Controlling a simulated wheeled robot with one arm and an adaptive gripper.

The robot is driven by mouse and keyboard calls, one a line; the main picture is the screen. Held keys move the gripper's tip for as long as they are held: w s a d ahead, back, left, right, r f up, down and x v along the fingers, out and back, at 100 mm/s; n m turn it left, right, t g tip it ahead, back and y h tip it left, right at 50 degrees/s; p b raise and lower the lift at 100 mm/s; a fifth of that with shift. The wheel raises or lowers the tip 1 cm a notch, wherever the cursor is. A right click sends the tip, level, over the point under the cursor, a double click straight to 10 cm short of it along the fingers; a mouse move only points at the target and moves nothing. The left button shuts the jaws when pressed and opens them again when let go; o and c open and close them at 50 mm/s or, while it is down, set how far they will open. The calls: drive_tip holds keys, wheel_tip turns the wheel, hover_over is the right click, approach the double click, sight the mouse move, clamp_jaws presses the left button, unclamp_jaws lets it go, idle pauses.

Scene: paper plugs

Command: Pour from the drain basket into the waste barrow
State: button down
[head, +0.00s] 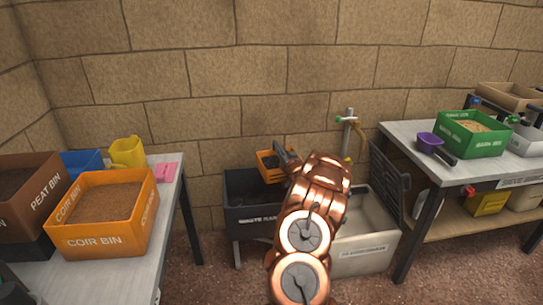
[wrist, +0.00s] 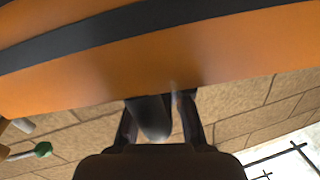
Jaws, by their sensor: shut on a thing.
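The drain basket (head: 267,172) is orange and shows above the dark waste barrow (head: 262,214). My gripper (head: 289,158) is at the basket's right side and shut on it. In the wrist view the basket's orange wall (wrist: 150,72) with a dark band fills the top. There my gripper (wrist: 160,115) closes on a dark handle-like part below the wall. Some dark matter shows inside the basket in the head view, but it is too small to tell more. My arm hides the barrow's right side.
A pale trough (head: 365,245) stands right of the barrow, under a tap (head: 350,125). A left table (head: 130,260) bears the coir bin (head: 100,240). A right bench (head: 400,135) bears a green box (head: 465,143) and a purple scoop (head: 430,142). A stone wall is behind.

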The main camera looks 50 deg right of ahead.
drive_tip(key=shift+d+f, duration=0.4)
drive_tip(key=shift+f, duration=0.2)
drive_tip(key=shift+a+f+b, duration=0.15)
drive_tip(key=shift+f+b, duration=1.05)
drive_tip(key=shift+f, duration=0.65)
drive_tip(key=shift+w+a+r+n+b, duration=0.25)
drive_tip(key=shift+a+r+n+b, duration=0.15)
drive_tip(key=shift+r+n+b, duration=0.3)
drive_tip(key=shift+a+r+n, duration=0.2)
drive_tip(key=shift+r+n, duration=0.1)
drive_tip(key=shift+n, duration=0.3)
drive_tip(key=shift+r, duration=0.1)
